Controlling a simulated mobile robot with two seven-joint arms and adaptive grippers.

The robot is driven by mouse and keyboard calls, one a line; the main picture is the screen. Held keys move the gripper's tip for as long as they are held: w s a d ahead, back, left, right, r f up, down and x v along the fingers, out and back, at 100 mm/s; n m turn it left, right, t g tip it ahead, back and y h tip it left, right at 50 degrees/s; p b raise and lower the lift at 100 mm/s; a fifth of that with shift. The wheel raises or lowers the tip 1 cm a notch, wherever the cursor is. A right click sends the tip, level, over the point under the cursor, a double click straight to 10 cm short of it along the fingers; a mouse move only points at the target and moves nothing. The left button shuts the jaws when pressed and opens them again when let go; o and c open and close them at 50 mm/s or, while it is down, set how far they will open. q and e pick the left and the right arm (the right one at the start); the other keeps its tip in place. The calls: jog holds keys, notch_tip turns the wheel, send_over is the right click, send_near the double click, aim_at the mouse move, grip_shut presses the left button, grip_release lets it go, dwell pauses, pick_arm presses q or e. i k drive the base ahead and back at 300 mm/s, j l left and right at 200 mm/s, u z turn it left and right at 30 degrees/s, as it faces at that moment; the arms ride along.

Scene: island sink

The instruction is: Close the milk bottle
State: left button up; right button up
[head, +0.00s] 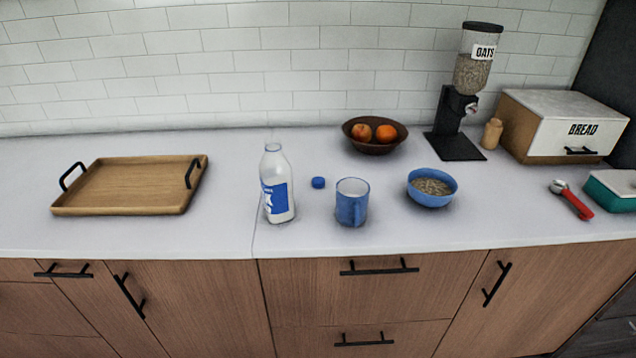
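The milk bottle (276,186) stands upright on the white counter, left of the blue mug. It is clear glass with white milk inside and a blue label, and its mouth at the top is uncapped. A small blue cap (318,183) lies on the counter just right of the bottle, apart from it. Neither of my grippers shows in the head view.
A blue mug (351,203) stands close to the cap and a blue bowl of oats (431,202) is further right. A wooden tray (125,207) lies at left. A fruit bowl (374,147), oats dispenser (455,141), bread box (560,151) and red-handled scoop (576,203) also stand around.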

aim_at(276, 176)
jog(key=k+j, duration=0.1)
jog(key=j, duration=0.25)
jog(key=k+j, duration=0.1)
jog(key=j, duration=0.3)
jog(key=k+j+z, duration=0.1)
jog(key=j, duration=0.25)
jog(key=k+j, duration=0.15)
jog(key=j, duration=0.25)
